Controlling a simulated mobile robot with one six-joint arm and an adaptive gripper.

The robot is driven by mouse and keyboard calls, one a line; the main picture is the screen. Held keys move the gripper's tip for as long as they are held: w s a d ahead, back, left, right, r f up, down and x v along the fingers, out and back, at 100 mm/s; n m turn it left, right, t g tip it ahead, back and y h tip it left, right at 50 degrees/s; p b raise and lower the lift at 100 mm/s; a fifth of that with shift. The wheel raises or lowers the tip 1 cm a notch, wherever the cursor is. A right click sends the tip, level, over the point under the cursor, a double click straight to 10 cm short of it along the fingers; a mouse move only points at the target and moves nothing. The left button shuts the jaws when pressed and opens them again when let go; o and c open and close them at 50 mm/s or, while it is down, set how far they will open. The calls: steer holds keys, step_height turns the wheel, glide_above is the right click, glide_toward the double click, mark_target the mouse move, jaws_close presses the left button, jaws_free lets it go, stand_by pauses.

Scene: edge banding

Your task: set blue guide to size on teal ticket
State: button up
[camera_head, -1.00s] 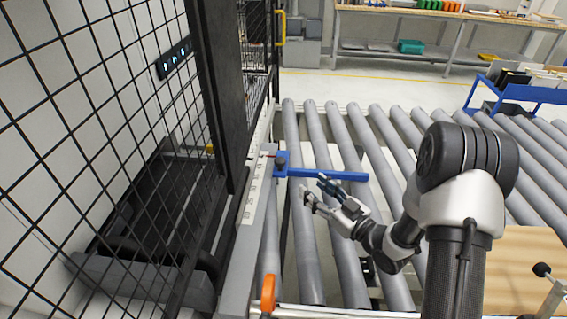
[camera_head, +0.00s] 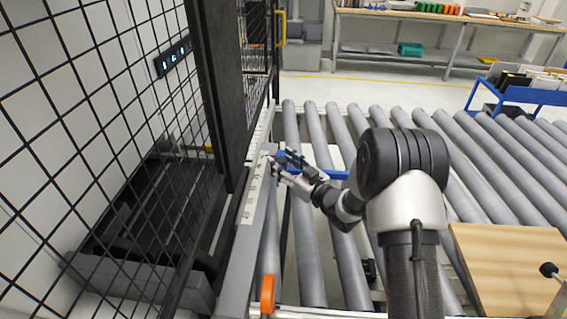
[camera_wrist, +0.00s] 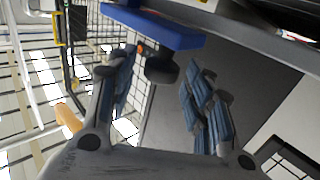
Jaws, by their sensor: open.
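The blue guide (camera_head: 335,174) is a bar reaching across the rollers from the scale rail. My arm hides part of it in the head view. In the wrist view its blue block (camera_wrist: 155,27) is at the top, with a round black knob (camera_wrist: 162,69) below it. My gripper (camera_head: 280,163) is open at the guide's rail end. In the wrist view the knob shows between the spread fingers of my gripper (camera_wrist: 160,90), nearer the left finger; I cannot tell whether they touch. I cannot make out a teal ticket in either view.
A white scale strip (camera_head: 252,195) runs along the rail beside the black mesh guard (camera_head: 75,130). An orange handle (camera_head: 268,294) stands at the rail's near end. Grey rollers (camera_head: 310,245) fill the middle. A wooden board (camera_head: 510,265) lies at the right.

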steer(key=shift+c, duration=0.4)
jaws_close()
